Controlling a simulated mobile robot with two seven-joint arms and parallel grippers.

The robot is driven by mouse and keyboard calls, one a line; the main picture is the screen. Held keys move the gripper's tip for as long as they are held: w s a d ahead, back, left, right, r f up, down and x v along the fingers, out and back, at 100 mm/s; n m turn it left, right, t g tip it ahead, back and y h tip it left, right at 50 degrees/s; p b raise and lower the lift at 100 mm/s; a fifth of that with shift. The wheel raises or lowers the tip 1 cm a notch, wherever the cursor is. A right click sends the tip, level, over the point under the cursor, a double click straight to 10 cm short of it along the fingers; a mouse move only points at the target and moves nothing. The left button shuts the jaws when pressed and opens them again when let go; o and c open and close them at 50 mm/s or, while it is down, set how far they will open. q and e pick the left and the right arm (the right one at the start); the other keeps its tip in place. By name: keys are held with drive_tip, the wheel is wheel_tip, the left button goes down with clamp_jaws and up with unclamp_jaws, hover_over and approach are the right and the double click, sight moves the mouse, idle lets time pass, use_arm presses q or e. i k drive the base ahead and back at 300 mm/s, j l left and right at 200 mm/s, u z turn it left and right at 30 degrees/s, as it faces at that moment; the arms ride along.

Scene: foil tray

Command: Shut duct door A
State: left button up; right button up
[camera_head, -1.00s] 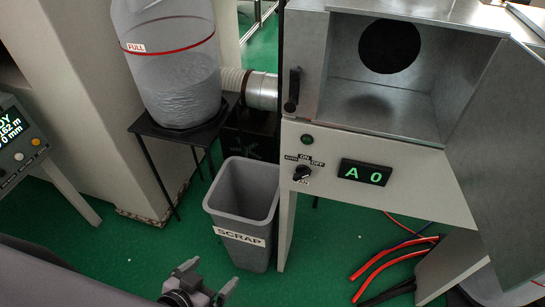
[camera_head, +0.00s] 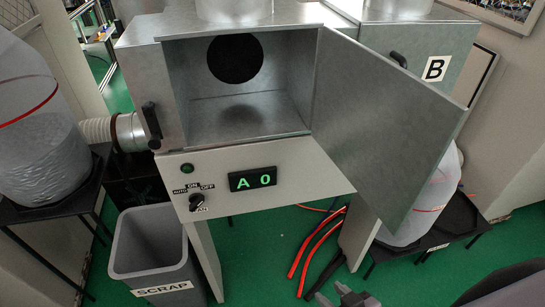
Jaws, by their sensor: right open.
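Duct door A (camera_head: 385,125) is a flat grey metal panel, hinged at the right side of the open box (camera_head: 235,104). It stands wide open, swung out toward me and to the right. The box's inside and the round hole in its back wall (camera_head: 235,60) show. A black handle (camera_head: 152,125) sits on the frame left of the opening. The display below reads "A 0" (camera_head: 252,179). My right gripper (camera_head: 345,296) shows only in part at the bottom edge, open, below and apart from the door. My left gripper is out of view.
A grey scrap bin (camera_head: 155,250) stands at the lower left. A second box marked B (camera_head: 435,68) is behind the door at right. A bag on a black stand (camera_head: 425,205) is below it. Red and black hoses (camera_head: 318,245) lie on the green floor.

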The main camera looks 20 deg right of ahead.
sight(387, 129)
drive_tip(key=l+u, duration=0.3)
drive_tip(key=l, duration=0.45)
drive_tip(key=l+u, duration=0.3)
drive_tip(key=l, duration=0.45)
drive_tip(key=k+l+u, duration=0.15)
drive_tip(key=l+u, duration=0.15)
drive_tip(key=l, duration=0.4)
drive_tip(key=k+j+u, duration=0.15)
drive_tip(key=k+j, duration=0.1)
drive_tip(key=k, duration=0.1)
